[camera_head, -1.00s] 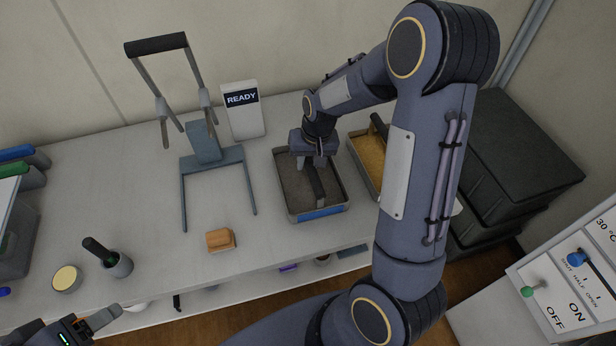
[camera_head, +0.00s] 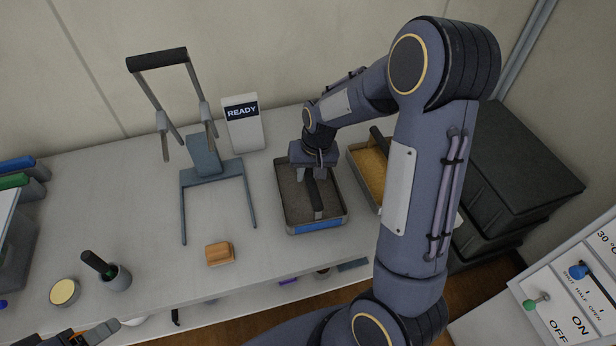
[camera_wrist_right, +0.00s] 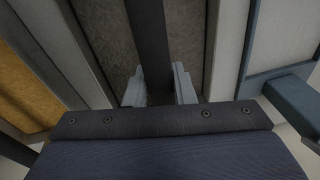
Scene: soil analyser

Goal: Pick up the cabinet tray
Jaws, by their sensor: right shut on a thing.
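A grey rectangular tray of dark soil (camera_head: 294,202) with a blue front label is at the middle right of the worktop in the head view. A black bar handle (camera_head: 314,190) runs along its middle. My right gripper (camera_head: 312,172) is above the tray, shut on this handle. In the right wrist view, the handle (camera_wrist_right: 151,45) passes between the two grey fingertips (camera_wrist_right: 159,88), with the soil beneath. I cannot tell whether the tray is clear of the worktop. My left gripper (camera_head: 85,337) is cut off at the lower left, its opening unclear.
A tray of yellow material (camera_head: 371,168) stands close to the right. A grey-blue frame stand (camera_head: 212,176) with a raised handle is to the left, near a READY display (camera_head: 242,122). A wooden block (camera_head: 219,254) lies in front. Dark stacked bins (camera_head: 520,165) stand far right.

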